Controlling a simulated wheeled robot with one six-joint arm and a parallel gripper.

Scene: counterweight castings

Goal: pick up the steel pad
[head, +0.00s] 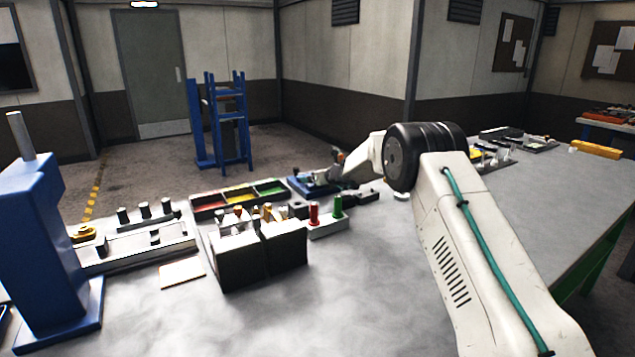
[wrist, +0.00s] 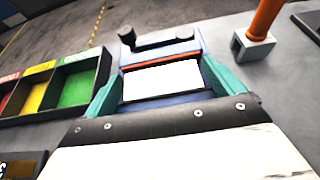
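A pale, flat rectangular plate, which looks like the steel pad (wrist: 162,81), lies on a blue fixture (wrist: 188,47) in the wrist view. My gripper (wrist: 163,67) has its teal fingers spread, one on each side of the plate. The fingertips are close to its side edges, and I cannot make out contact. In the head view the blue fixture (head: 308,187) is at the back of the bench, and my arm reaches over it. The pad is too small to make out there, and my fingers are hard to see.
A tray with red, yellow and green compartments (head: 238,197) stands left of the fixture. An orange post in a grey block (wrist: 254,45) stands to its right. Dark boxes (head: 240,260) and a blue press (head: 45,240) are nearer.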

